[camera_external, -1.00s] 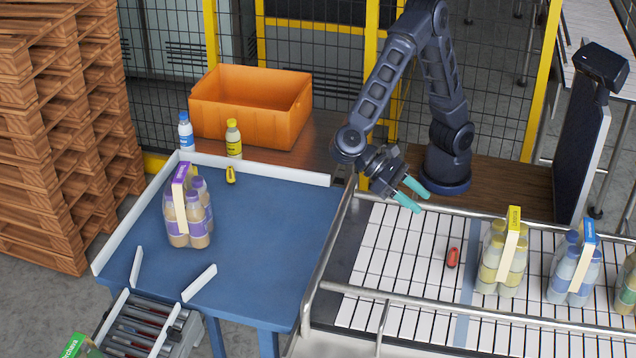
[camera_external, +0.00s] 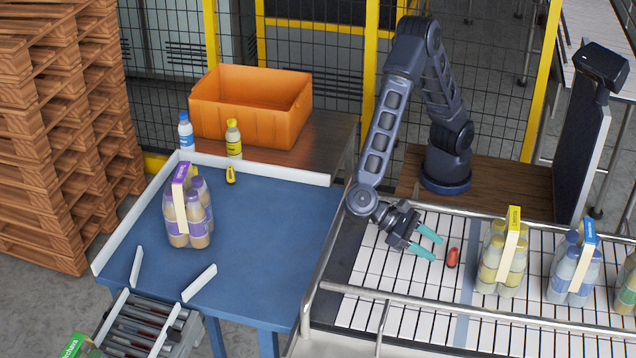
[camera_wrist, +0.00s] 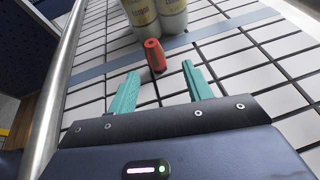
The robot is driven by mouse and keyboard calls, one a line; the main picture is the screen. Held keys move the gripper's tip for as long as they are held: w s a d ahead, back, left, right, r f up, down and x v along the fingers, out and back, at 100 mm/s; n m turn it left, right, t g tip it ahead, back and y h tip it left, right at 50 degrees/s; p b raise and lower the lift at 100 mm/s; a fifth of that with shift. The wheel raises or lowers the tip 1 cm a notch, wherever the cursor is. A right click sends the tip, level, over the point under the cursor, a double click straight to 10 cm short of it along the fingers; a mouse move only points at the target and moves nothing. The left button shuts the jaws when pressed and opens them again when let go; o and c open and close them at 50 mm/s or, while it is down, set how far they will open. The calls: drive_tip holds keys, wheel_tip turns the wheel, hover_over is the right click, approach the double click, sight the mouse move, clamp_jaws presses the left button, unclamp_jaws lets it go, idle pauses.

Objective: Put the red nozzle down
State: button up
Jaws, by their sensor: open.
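The red nozzle (camera_external: 453,257) lies on the white tiled conveyor (camera_external: 385,262), left of the yellow-labelled bottle pack. It also shows in the wrist view (camera_wrist: 154,55), just beyond my fingertips and roughly centred between them. My gripper (camera_external: 436,245) has teal fingers, is open and empty, and is low over the conveyor, just left of the nozzle. In the wrist view my gripper (camera_wrist: 160,70) has its two fingers spread apart with bare tiles between them. I cannot tell the exact height of the fingers above the tiles.
A yellow-labelled bottle pack (camera_external: 503,257) stands close right of the nozzle, with a blue-labelled pack (camera_external: 574,268) beyond it. A metal rail (camera_external: 450,310) runs along the conveyor's near side. The blue table (camera_external: 262,230) holds a purple-labelled pack (camera_external: 187,215) and a yellow nozzle (camera_external: 231,175).

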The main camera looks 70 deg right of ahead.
sight(454, 265)
drive_tip(key=shift+d+x, duration=0.15)
drive_tip(key=shift+x, duration=2)
drive_tip(key=shift+d+x, duration=0.15)
drive_tip(key=shift+x, duration=2.05)
drive_tip(key=shift+r, duration=0.2)
drive_tip(key=shift+c, duration=0.2)
clamp_jaws()
